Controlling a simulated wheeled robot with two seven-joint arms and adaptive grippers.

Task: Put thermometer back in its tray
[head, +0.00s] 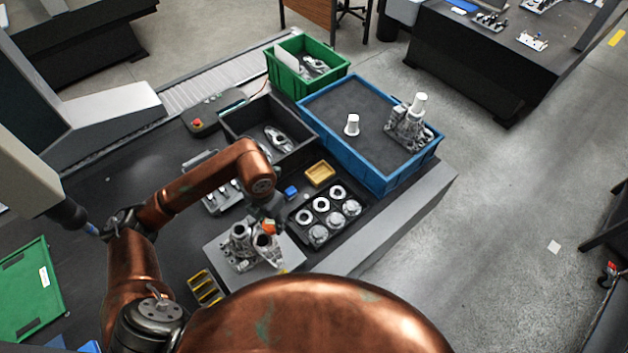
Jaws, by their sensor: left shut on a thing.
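My left gripper (262,210) reaches in from the left and points down over the work table, above a metal part on a grey plate. It is shut on a small orange thing, which I take to be the thermometer (269,227); the fingers hide much of it. It is close to the metal part (240,240), and I cannot tell whether they touch. A small yellow tray (320,184) stands behind and to the right of the gripper and looks empty. My right gripper is not in view.
A black tray (290,221) of round metal parts lies right of the gripper. A small blue block (291,192) sits beside the yellow tray. A dark bin (300,157), a blue crate (378,184) and a green crate (340,79) stand behind. Yellow slots (204,288) lie at the front.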

